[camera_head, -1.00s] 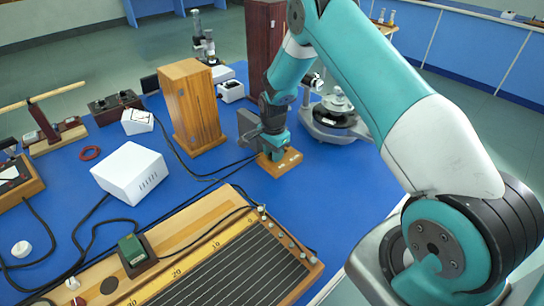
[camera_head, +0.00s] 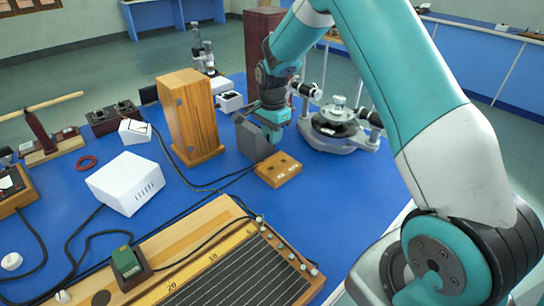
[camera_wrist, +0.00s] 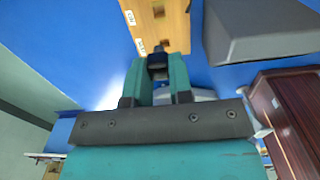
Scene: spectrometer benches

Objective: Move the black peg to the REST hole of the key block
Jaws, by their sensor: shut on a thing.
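The key block (camera_head: 278,169) is a small wooden block on the blue bench, with dark holes in its top. It also shows in the wrist view (camera_wrist: 172,32), with small white labels along its left edge and a dark hole near the top. My gripper (camera_head: 274,136) is above the block, pointing down. In the wrist view, my gripper (camera_wrist: 158,82) is shut on the black peg (camera_wrist: 157,60), whose dark end shows between the teal fingers. The peg appears clear of the block. The label words are too small to read.
A dark grey box (camera_head: 253,142) stands close left of my gripper. A tall wooden box (camera_head: 191,118) stands further left, and a round metal instrument (camera_head: 338,128) at right. A white box (camera_head: 126,183) and ruled board (camera_head: 240,270) lie nearer. Cables cross the bench.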

